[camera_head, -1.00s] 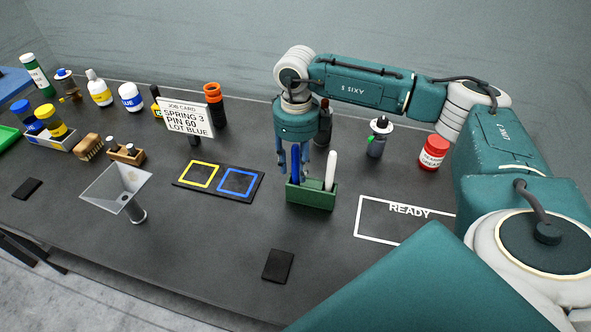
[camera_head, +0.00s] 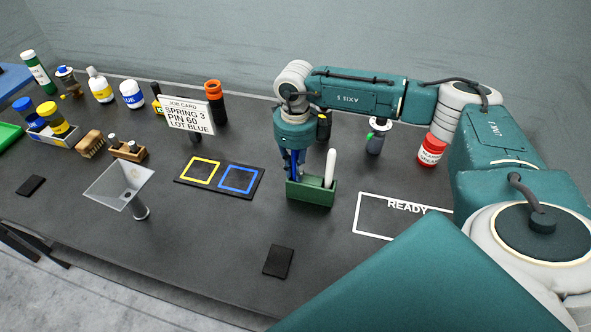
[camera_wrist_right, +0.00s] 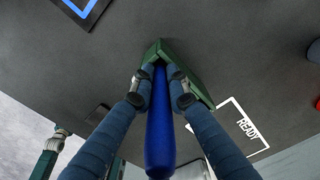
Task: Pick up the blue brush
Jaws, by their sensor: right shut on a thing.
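The blue brush (camera_wrist_right: 160,135) stands handle-up in the left part of a small green holder (camera_head: 311,191). My right gripper (camera_head: 293,172) points down over that end of the holder and is shut on the blue brush. In the right wrist view my two fingers (camera_wrist_right: 160,88) press on the handle from both sides, low down near the holder. The brush's lower end is hidden in the holder. A white-handled item (camera_head: 330,168) stands in the holder just right of my gripper. My left gripper is not in view.
A mat with yellow and blue squares (camera_head: 218,194) lies left of the holder, and a white READY outline (camera_head: 357,215) lies right. A dark bottle (camera_head: 376,138) and a red-and-white jar (camera_head: 431,150) stand behind to the right. A job card (camera_head: 187,115) stands further left.

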